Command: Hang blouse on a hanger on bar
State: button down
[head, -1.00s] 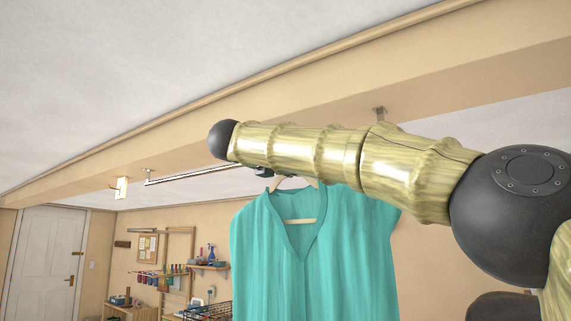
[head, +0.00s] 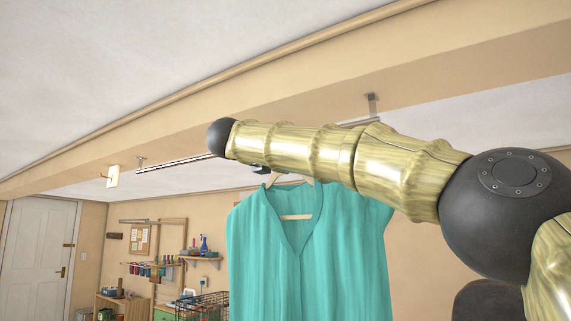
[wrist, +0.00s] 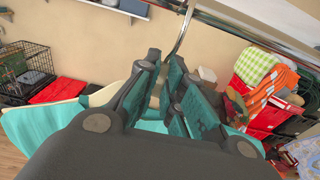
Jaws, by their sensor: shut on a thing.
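The teal sleeveless blouse (head: 345,250) hangs upright on a light wooden hanger (head: 297,217) below my forearm in the head view. My gripper (head: 262,169) shows there only as a small dark part; the arm hides the rest. In the wrist view my gripper (wrist: 166,75) is shut on the hanger, with its metal hook (wrist: 181,38) rising beyond the fingers. Part of the hanger (wrist: 103,96) and blouse (wrist: 38,136) show below. The bar (head: 175,163) runs under the ceiling beam, partly behind my arm. The bar (wrist: 255,32) also crosses the wrist view's upper right. I cannot tell whether hook and bar touch.
A bracket (head: 372,104) holds the bar from the beam (head: 440,80). A wire basket (head: 205,304) and wall shelf (head: 200,259) stand beyond the blouse. A red crate (wrist: 265,120) with cloths is at the right in the wrist view. A white door (head: 38,255) is far left.

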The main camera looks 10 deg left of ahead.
jog(key=c, duration=1.5)
grip_release()
jog(key=shift+o, duration=0.2)
jog(key=v, duration=1.2)
jog(key=shift+a, duration=0.15)
